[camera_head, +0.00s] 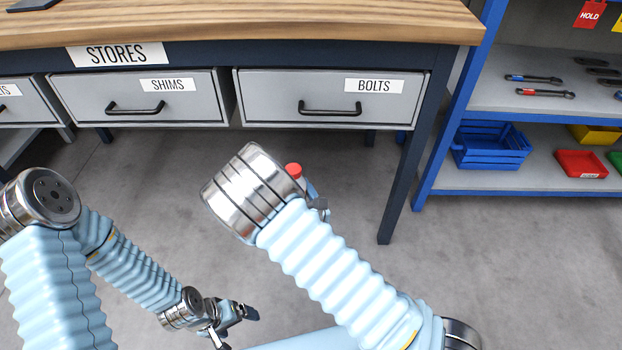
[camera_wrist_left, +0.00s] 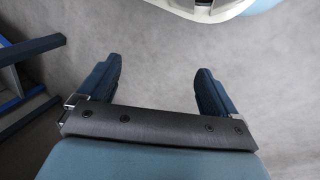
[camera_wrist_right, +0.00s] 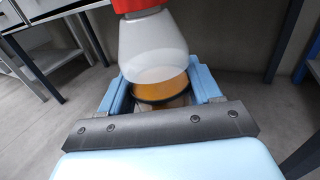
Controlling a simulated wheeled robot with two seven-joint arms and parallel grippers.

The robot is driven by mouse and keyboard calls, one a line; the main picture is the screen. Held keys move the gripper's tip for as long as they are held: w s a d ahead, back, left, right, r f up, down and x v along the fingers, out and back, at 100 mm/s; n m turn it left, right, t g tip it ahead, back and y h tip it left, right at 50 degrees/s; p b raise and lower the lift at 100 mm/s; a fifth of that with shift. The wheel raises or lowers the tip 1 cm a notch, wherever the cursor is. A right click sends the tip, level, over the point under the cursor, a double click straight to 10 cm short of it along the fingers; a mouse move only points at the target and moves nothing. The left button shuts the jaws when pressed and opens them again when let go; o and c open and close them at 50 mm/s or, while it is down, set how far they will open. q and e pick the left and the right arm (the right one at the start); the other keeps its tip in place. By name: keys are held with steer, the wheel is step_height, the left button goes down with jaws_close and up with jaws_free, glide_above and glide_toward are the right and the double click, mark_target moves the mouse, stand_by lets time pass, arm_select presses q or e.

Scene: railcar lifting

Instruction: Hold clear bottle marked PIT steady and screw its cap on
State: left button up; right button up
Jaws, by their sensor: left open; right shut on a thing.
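The clear bottle (camera_wrist_right: 150,45) is between the fingers of my right gripper (camera_wrist_right: 160,88) in the right wrist view, with amber contents low in it. A red cap (camera_wrist_right: 137,4) is at its top, cut off by the frame edge; I cannot tell how tightly it sits. In the head view the red cap (camera_head: 294,170) shows just past my right wrist, which hides most of the bottle and gripper. No PIT marking is visible. My left gripper (camera_head: 238,328) is low in the head view, open and apart from the bottle. Its empty fingers show in the left wrist view (camera_wrist_left: 158,90).
A wooden-topped bench (camera_head: 240,22) with grey drawers marked SHIMS and BOLTS stands ahead. A blue-framed shelf (camera_head: 540,188) at right holds tools, a blue crate (camera_head: 490,146) and a red tray (camera_head: 581,164). Grey floor below the bench is open.

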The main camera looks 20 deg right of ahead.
steer(key=a+f+n+g+y, duration=0.1)
steer(key=a+f+n+y, duration=0.1)
steer(key=a+f+y, duration=0.2)
steer(key=shift+a+n, duration=0.4)
steer(key=shift+a, duration=0.3)
steer(key=shift+f, duration=0.1)
